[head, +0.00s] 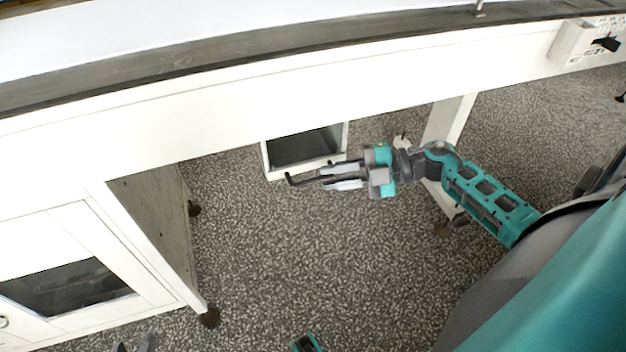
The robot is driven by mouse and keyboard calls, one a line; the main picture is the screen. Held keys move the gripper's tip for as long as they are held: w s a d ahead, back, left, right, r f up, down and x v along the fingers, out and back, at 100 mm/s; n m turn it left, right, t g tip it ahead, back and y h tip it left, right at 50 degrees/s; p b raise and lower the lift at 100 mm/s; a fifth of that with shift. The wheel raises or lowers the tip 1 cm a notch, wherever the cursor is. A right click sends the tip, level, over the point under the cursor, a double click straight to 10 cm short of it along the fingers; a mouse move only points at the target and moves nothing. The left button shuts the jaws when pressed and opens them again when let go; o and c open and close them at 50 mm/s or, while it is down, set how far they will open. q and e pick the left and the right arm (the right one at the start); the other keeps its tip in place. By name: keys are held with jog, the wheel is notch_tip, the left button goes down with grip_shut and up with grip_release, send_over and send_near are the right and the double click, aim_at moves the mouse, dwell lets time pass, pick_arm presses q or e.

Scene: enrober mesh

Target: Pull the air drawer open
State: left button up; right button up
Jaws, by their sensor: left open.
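A white drawer-like box (267,160) with a dark interior shows below the table's front edge, near the middle of the head view. I take it to be the air drawer; part of it is hidden under the table edge. A thin black bar with a bent end (289,180), apparently its handle, lies along its front. My right gripper (328,178) is at this bar, its fingers beside or around it; I cannot tell whether they grip it.
The white table (230,95) crosses the top, with a switch box (572,45) at the right. A white cabinet (100,283) with a dark window stands at the left. A table leg (449,117) stands behind my right arm. The speckled floor (300,255) is clear.

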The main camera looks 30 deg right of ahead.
aim_at(321, 178)
jog(key=shift+x, duration=2.3)
jog(key=shift+d, duration=0.1)
grip_shut()
